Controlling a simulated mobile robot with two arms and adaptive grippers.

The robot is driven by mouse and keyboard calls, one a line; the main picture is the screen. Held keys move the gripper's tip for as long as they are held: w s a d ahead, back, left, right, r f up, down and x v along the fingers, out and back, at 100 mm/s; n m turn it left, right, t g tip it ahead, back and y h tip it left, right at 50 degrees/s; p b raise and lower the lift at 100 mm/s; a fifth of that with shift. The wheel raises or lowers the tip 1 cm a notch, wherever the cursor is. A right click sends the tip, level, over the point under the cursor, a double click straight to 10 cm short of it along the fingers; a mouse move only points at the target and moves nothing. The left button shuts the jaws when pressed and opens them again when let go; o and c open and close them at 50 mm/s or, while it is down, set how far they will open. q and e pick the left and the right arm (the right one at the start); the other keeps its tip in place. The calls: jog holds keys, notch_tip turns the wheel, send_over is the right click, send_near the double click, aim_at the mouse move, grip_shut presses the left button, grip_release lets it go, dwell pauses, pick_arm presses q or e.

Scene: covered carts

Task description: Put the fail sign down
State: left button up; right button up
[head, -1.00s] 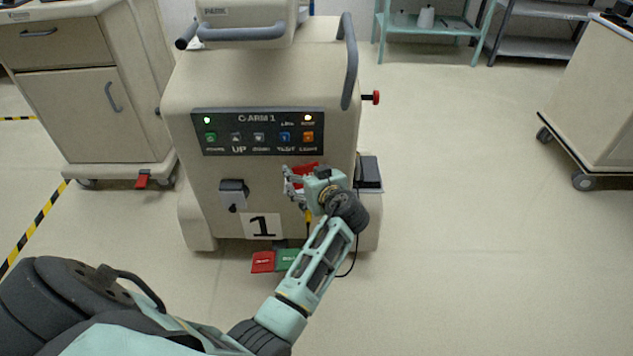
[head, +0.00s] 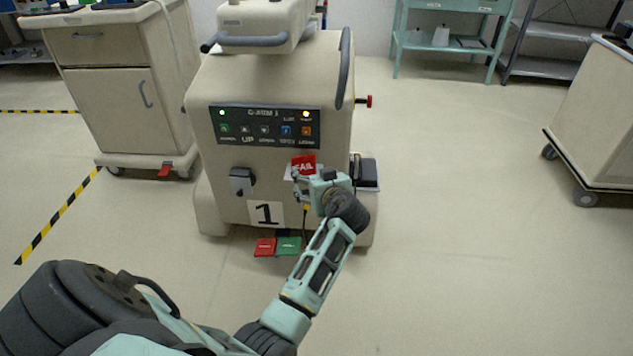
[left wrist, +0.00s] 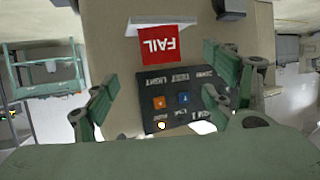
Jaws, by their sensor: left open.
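The red fail sign (head: 304,164) is on the front of the C-arm machine (head: 340,75), below the right end of its button panel (head: 265,127). In the left wrist view the sign (left wrist: 167,44) appears upside down, next to a white ledge or holder (left wrist: 160,22). My left gripper (head: 298,184) is in front of the machine, just below the sign in the head view. In the left wrist view its fingers (left wrist: 152,110) are spread wide with nothing between them, and the sign looks apart from them. My right gripper is not in view.
A red and a green card or pedal (head: 277,246) lie on the floor at the machine's foot. A grey switch (head: 241,181) sits on its front. Beige carts stand left (head: 125,95) and right (head: 600,115). The floor at right is clear.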

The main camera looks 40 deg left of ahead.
pick_arm(q)
jog(key=s+d+f+m+g+h, duration=0.1)
jog(key=s+d+f+m+h, duration=0.25)
jog(key=s+f, duration=0.55)
jog(key=s+d+f+m+g+h, duration=0.15)
jog(key=s+d+f+m, duration=0.35)
jog(key=f, duration=0.5)
jog(key=s+d+f+m+g+h, duration=0.1)
jog(key=s+d+f+h, duration=0.1)
jog(key=s+d, duration=0.2)
jog(key=s+d+f+m+g+h, duration=0.1)
jog(key=s+d+f+h, duration=0.1)
jog(key=s, duration=0.7)
jog(key=s+d+f+m+g+h, duration=0.1)
jog(key=s+d+f+m+h, duration=0.1)
jog(key=s+d+f, duration=0.2)
jog(key=s+d, duration=0.2)
jog(key=s, duration=0.1)
jog(key=shift+s+d+f, duration=0.25)
jog(key=shift+s, duration=0.1)
